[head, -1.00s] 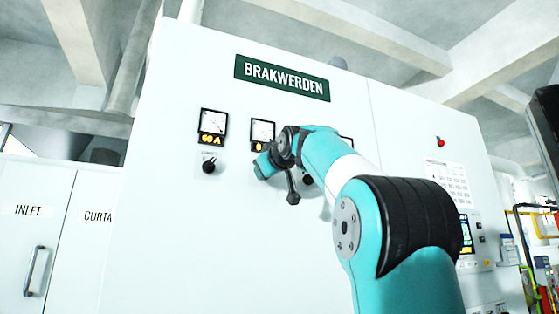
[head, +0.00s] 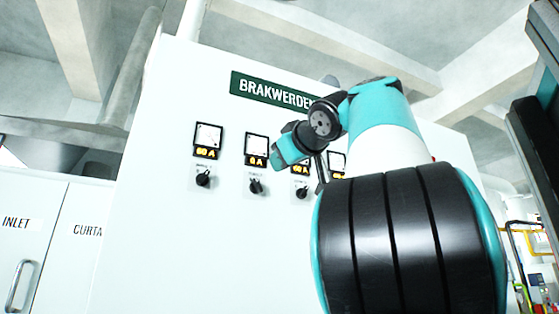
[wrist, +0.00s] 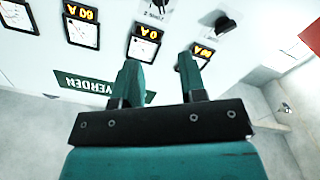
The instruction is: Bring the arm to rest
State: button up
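My arm (head: 385,145) is raised in the head view, bent in front of the cabinet's right half. My wrist end (head: 292,148) hangs before the meters, and the fingers are not clear there. In the wrist view my gripper (wrist: 159,59) has its two fingers apart with nothing held between them. The white cabinet (head: 150,240) carries a green BRAKWERDEN sign (head: 262,90), partly covered by my arm. Several meters with amber displays sit below, including the left meter (head: 208,136) and second meter (head: 256,146). A black knob (head: 203,179) is under the left one.
Doors marked INLET and CURTA stand at left, with a door handle (head: 19,286). A dark upright (head: 535,130) stands close at the right edge. Pipes and yellow rails (head: 520,224) are behind it. The cabinet front below the knobs is clear.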

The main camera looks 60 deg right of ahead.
jog(key=shift+s+a+f, duration=0.1)
jog(key=shift+s+a, duration=0.05)
jog(key=shift+s, duration=0.05)
dwell(0.6)
jog(key=w+a+f+g+y, duration=0.1)
jog(key=w+a+f+y, duration=0.1)
jog(key=w+f+y, duration=0.4)
jog(key=w+a+f+y, duration=0.2)
jog(key=w+f, duration=0.2)
jog(key=f, duration=0.4)
jog(key=w+a+f+n+g+y, duration=0.25)
jog(key=a+f+g+y, duration=0.2)
jog(key=a+f, duration=0.95)
jog(key=s+a+f+n+g+y, duration=0.1)
jog(key=s+a+f+g, duration=0.2)
jog(key=a+f, duration=0.35)
jog(key=s+a+f+n+g+y, duration=0.1)
jog(key=s+a+f+g, duration=0.15)
jog(key=f, duration=0.75)
jog(key=s+a+f+n+g, duration=0.2)
jog(key=s+a+f+g, duration=0.2)
jog(key=s+f, duration=0.6)
jog(key=s+a, duration=0.1)
jog(key=s, duration=0.1)
jog(key=shift+s+a+h, duration=0.15)
jog(key=shift+s+h, duration=0.15)
jog(key=shift+h, duration=0.05)
jog(key=shift+n, duration=0.25)
